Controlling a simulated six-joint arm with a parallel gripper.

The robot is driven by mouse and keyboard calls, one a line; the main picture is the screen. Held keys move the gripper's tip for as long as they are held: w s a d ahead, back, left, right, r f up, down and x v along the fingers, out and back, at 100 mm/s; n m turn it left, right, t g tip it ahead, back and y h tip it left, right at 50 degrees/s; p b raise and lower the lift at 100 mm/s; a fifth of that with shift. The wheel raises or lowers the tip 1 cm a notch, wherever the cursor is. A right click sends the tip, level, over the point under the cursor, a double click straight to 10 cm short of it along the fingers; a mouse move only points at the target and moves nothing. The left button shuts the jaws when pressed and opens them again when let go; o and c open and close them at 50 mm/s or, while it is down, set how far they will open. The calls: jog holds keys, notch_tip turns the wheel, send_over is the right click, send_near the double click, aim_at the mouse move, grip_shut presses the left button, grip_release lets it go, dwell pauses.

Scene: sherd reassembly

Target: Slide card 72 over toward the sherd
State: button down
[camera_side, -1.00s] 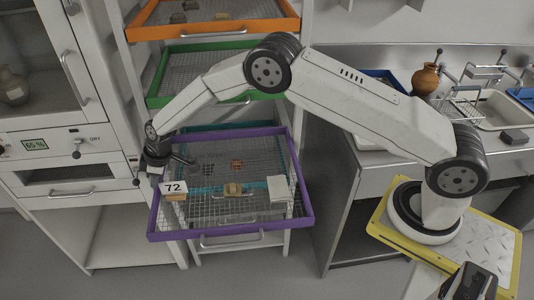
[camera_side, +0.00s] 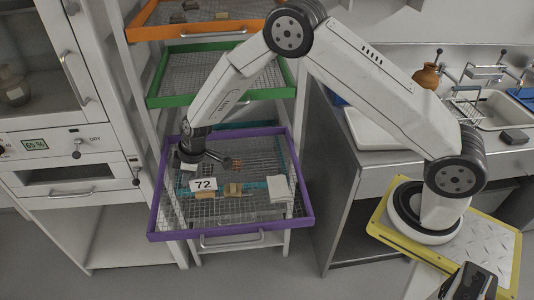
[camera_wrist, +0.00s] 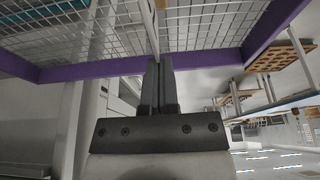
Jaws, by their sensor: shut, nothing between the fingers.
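Card 72 (camera_side: 203,184), white with black digits, stands upright on a small tan base in the purple-framed tray (camera_side: 158,196). A tan sherd (camera_side: 233,189) lies just right of it, with a small gap seeming to remain between them. A smaller reddish-brown sherd (camera_side: 238,163) lies farther back. My gripper (camera_side: 224,159) is shut and empty, above and behind the card in the side view; contact with the card cannot be made out. In the wrist view my closed fingers (camera_wrist: 160,88) point at the tray, and a thin pale strip, perhaps the card edge-on, rises beyond them.
The purple frame stands up around the wire mesh. A green-framed tray (camera_side: 160,102) and an orange-framed tray (camera_side: 180,32) sit above. Bare mesh shows at the tray's front.

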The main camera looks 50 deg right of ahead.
jog(key=shift+a, duration=0.1)
dwell(0.3)
jog(key=shift+w+a, duration=1.35)
jog(key=shift+w, duration=0.05)
jog(key=v, duration=1)
jog(key=shift+s, duration=0.1)
